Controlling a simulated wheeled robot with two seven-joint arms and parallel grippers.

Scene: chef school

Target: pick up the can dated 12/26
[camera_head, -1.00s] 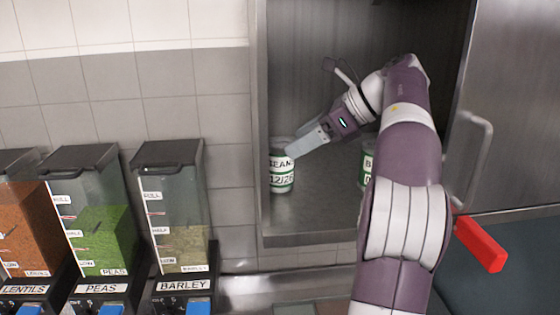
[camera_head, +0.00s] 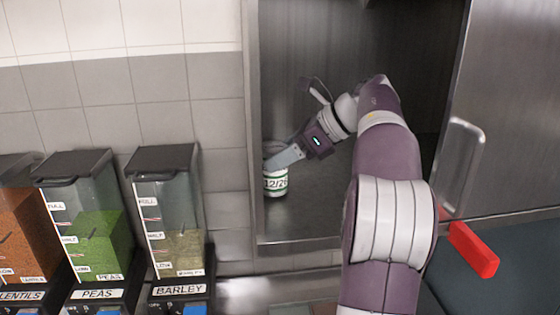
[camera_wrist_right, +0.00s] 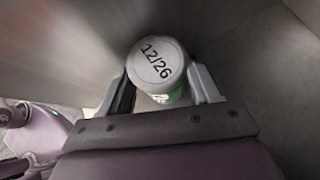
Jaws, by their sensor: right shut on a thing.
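The can dated 12/26 (camera_head: 275,184) stands at the left side inside the metal cabinet, with a white and green label. My right gripper (camera_head: 276,160) reaches into the cabinet from the right and is shut on this can near its top. In the right wrist view the can's pale lid (camera_wrist_right: 157,62) reads 12/26 and sits between the two fingers of the right gripper (camera_wrist_right: 160,88). The finger on the far side of the can is hidden in the head view. My left gripper is not in view.
The cabinet's left wall (camera_head: 252,130) is close beside the can. The cabinet door (camera_head: 510,110) stands open at the right, with a red handle (camera_head: 473,250) below it. Barley (camera_head: 168,215), peas (camera_head: 85,220) and lentils (camera_head: 22,225) dispensers stand at the left.

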